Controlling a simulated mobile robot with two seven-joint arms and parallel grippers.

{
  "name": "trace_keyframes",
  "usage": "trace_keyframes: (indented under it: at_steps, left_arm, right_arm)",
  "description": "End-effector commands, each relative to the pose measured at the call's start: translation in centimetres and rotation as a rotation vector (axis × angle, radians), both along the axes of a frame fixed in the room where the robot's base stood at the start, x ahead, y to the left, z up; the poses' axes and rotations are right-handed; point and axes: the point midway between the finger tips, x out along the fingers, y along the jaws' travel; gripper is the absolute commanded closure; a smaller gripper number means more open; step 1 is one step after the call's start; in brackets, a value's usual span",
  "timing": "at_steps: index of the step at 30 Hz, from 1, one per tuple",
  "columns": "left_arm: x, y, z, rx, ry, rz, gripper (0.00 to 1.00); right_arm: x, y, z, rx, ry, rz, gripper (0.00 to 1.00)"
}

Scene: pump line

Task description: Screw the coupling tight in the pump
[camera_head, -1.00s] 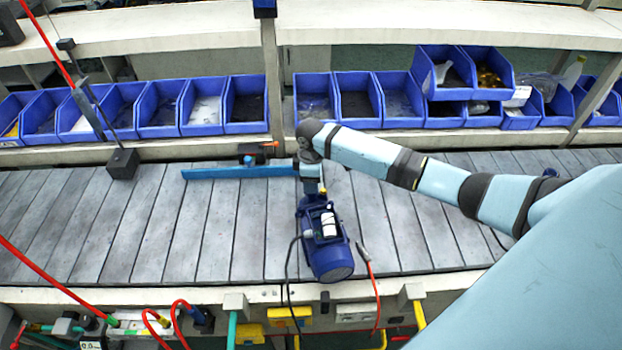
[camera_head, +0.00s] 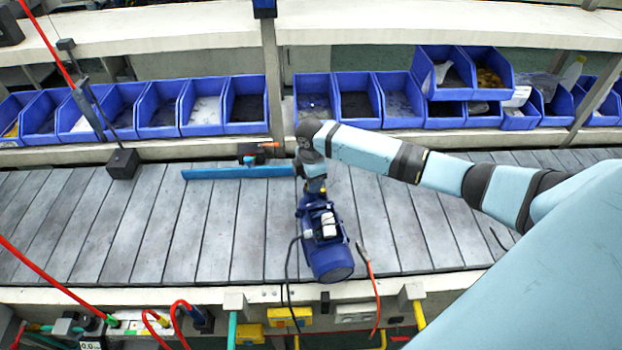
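The blue pump (camera_head: 328,256) lies on the grey slatted conveyor, its round motor end toward the front edge and its other end pointing to the back. My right arm comes in from the right, and its wrist is above the pump's far end. The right gripper (camera_head: 313,188) points down at that end; its fingers are too small and covered to tell whether they are open or shut. I cannot make out the coupling, which is hidden at the wrist and pump end. My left gripper is not in view.
A long blue bar (camera_head: 238,172) lies on the conveyor left of the wrist. A row of blue bins (camera_head: 246,127) stands behind. A black block (camera_head: 123,163) with a rod is at the left. Cables run beside the pump.

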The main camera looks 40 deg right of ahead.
Motion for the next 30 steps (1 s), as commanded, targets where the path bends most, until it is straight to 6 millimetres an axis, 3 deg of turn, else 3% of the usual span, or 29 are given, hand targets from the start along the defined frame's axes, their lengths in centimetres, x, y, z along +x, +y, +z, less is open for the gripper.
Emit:
trace_keyframes:
  at_steps: [4,14,21,30]
  left_arm:
    - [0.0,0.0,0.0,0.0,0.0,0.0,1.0]
    - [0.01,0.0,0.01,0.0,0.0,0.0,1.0]
    - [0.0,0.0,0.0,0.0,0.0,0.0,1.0]
    - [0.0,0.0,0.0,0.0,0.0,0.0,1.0]
  right_arm:
    - [0.01,0.0,-0.01,-0.001,0.0,0.128,0.55]
    - [0.0,-0.02,-0.02,-0.001,0.0,0.169,0.55]
    - [0.04,-0.04,0.01,-0.001,-0.001,0.417,0.55]
    - [-0.01,0.01,-0.03,0.0,0.0,0.439,0.55]
